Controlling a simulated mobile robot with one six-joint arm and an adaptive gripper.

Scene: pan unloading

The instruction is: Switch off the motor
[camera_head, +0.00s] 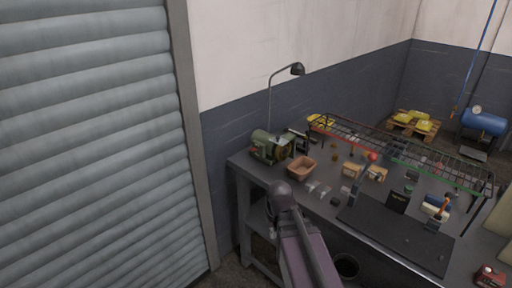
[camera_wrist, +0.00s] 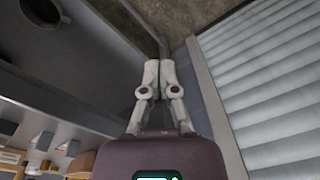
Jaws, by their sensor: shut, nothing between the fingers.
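The motor (camera_head: 266,146) is a green machine at the left back end of the workbench in the head view. Its switch is too small to make out, and I cannot tell whether it is running. My arm reaches up from the bottom of the head view in front of the bench's left part; my fingers cannot be made out there. In the wrist view my gripper (camera_wrist: 159,64) has its two pale fingers together with nothing between them. It is apart from the motor, which I do not make out in the wrist view.
The workbench (camera_head: 325,212) holds a terracotta-coloured bin (camera_head: 302,168), a desk lamp (camera_head: 297,70), a black mat (camera_head: 395,236), a long wire rack (camera_head: 400,155) and several small parts. A grey roller shutter (camera_head: 85,140) stands at the left. A dark bucket (camera_head: 346,266) is below the bench.

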